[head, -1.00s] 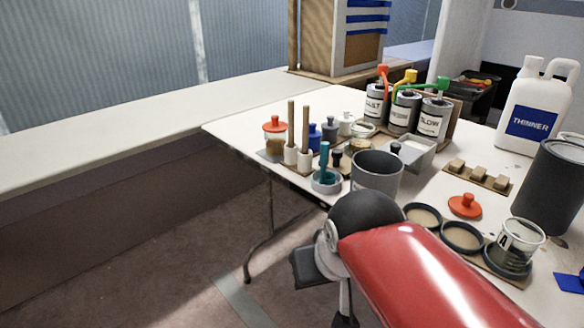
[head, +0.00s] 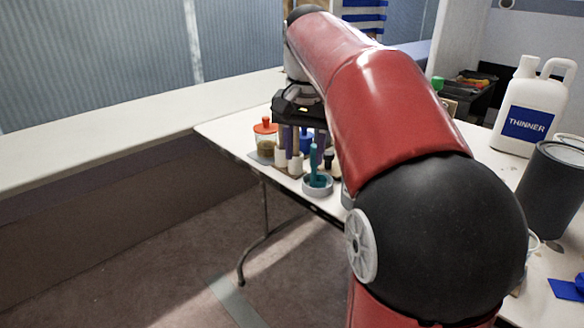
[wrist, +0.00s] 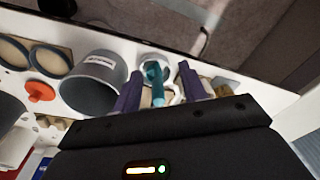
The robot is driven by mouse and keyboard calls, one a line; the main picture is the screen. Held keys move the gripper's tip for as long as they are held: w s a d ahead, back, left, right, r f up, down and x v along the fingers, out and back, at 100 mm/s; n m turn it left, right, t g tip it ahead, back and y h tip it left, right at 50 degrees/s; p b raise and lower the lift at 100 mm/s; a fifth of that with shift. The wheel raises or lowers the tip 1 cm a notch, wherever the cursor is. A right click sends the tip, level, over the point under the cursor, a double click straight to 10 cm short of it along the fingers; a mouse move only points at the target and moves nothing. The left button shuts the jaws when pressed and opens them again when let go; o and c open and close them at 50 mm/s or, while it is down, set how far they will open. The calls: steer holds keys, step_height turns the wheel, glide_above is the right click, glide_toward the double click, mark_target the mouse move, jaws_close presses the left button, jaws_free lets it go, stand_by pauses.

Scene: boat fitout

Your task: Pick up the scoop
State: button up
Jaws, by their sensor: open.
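The teal scoop (head: 316,166) stands with its handle up in a small round grey dish (head: 318,187) near the table's front left edge. In the wrist view the scoop (wrist: 157,88) shows between my two purple fingers, with its handle pointing toward the gripper. My gripper (head: 303,140) is open and points down over this corner of the table, just behind the scoop in the head view. The fingers (wrist: 159,78) are apart with nothing held between them. I cannot tell how far the fingertips are above the scoop.
A jar with an orange lid (head: 265,140) and white holders with upright handles stand left of the scoop. A large grey pot (wrist: 93,82) is close beside it in the wrist view. The thinner jug (head: 530,110) and a dark can (head: 553,185) stand at right. My arm hides the table's middle.

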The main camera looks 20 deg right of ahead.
mark_target(313, 145)
steer(key=shift+m+g, duration=0.5)
steer(key=shift+m, duration=0.3)
steer(key=w+d, duration=0.3)
steer(key=shift+d+r, duration=0.2)
steer(key=shift+r, duration=0.2)
steer(key=shift+d+f, duration=0.1)
steer(key=shift+f, duration=0.05)
steer(key=f, duration=0.2)
steer(key=f+b, duration=0.1)
steer(key=f, duration=0.4)
steer(key=shift+w+d+f+b, duration=0.1)
steer(key=shift+d+f+b, duration=0.1)
steer(key=shift+d+b, duration=0.15)
jaws_close()
